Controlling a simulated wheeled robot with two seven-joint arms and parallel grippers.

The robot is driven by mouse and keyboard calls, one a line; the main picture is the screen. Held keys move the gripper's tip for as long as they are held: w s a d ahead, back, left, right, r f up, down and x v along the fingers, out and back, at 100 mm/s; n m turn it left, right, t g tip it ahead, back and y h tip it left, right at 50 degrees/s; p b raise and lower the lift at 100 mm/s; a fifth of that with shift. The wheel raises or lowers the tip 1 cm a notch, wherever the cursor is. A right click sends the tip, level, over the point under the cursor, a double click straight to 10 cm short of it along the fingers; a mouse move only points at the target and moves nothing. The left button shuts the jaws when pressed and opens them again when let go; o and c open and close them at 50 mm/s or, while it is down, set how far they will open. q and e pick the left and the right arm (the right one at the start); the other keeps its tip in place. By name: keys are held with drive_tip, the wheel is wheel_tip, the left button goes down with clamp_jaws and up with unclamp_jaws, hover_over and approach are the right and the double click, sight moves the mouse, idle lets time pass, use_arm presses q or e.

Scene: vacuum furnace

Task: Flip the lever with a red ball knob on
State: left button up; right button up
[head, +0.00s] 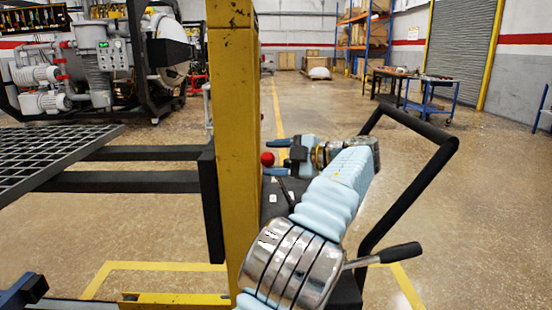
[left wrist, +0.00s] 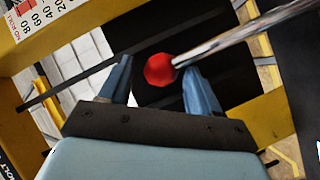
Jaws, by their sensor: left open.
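The lever's red ball knob (head: 267,158) shows in the head view just right of the yellow post, at the tips of my left gripper (head: 281,158). In the left wrist view the red ball (left wrist: 160,70) lies in the gap between my open left fingers (left wrist: 156,72), closer to the right-hand finger. The lever's shiny metal rod (left wrist: 240,38) runs from the ball to the upper right. I cannot tell whether the ball is fully between the fingertips or just beyond them. In the head view my left arm hides much of the lever. My right gripper is not in view.
The yellow post (head: 232,130) of a lift cart stands close left of the gripper. Its black forks (head: 140,182) and a grating (head: 50,155) extend left. A black push handle (head: 420,180) curves on the right. Vacuum equipment (head: 105,60) stands at the back left. Open floor lies right.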

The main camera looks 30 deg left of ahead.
use_arm(q)
drive_tip(key=shift+c, duration=0.4)
clamp_jaws()
drive_tip(key=shift+m+y, duration=0.3)
drive_tip(key=shift+y, duration=0.2)
drive_tip(key=w+d, duration=0.1)
drive_tip(key=w+d+b, duration=0.1)
drive_tip(key=d, duration=0.3)
drive_tip(key=shift+w+r, duration=0.2)
drive_tip(key=shift+w, duration=0.2)
unclamp_jaws()
drive_tip(key=shift+f, duration=0.1)
drive_tip(key=shift+o, duration=0.4)
drive_tip(key=shift+w+f, duration=0.1)
drive_tip(key=shift+w, duration=0.05)
drive_tip(key=shift+r, duration=0.2)
